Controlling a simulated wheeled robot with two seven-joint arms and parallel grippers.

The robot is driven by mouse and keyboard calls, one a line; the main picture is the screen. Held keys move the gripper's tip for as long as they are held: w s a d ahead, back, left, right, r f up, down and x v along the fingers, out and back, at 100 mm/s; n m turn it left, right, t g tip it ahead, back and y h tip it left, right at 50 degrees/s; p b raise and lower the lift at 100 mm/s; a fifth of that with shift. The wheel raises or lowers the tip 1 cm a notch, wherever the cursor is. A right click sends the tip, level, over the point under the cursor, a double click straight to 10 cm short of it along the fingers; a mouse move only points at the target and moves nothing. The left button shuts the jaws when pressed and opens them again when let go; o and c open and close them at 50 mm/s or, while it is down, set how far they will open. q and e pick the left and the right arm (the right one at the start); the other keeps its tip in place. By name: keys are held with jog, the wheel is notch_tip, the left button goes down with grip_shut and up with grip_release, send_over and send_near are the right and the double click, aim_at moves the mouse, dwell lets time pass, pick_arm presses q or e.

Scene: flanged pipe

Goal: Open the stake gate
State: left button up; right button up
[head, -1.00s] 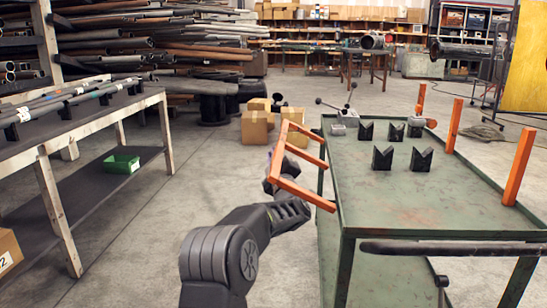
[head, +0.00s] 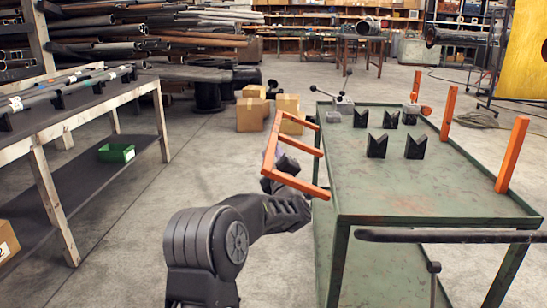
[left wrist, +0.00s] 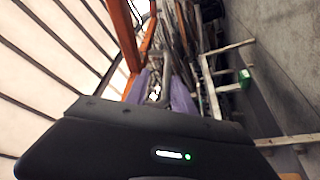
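The stake gate (head: 270,150), an orange frame with a long outer rail and cross bars, leans outward off the left side of the green cart (head: 440,190). My left gripper (head: 286,163) is close to the gate's outer rail, near the lower bars, and partly hidden by it. In the left wrist view, the purple fingertips (left wrist: 160,92) stand apart with a gap between them. An orange bar (left wrist: 147,45) passes beside the left finger; I cannot tell whether it touches. My right gripper is out of view.
Black V-blocks (head: 395,145) and a grey clamp (head: 344,103) sit on the cart. Orange stakes (head: 512,155) stand along its right edge. A shelf with a green bin (head: 117,153) is at left. Cardboard boxes (head: 251,114) lie beyond the gate.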

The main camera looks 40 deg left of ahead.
pick_arm(q)
jog(key=v, duration=0.3)
jog(key=shift+d, duration=0.25)
jog(key=shift+s, duration=0.1)
jog(key=b+v, duration=0.3)
jog(key=v, duration=0.6)
jog(key=shift+d+r, duration=0.2)
jog(key=shift+d, duration=0.05)
dwell(0.5)
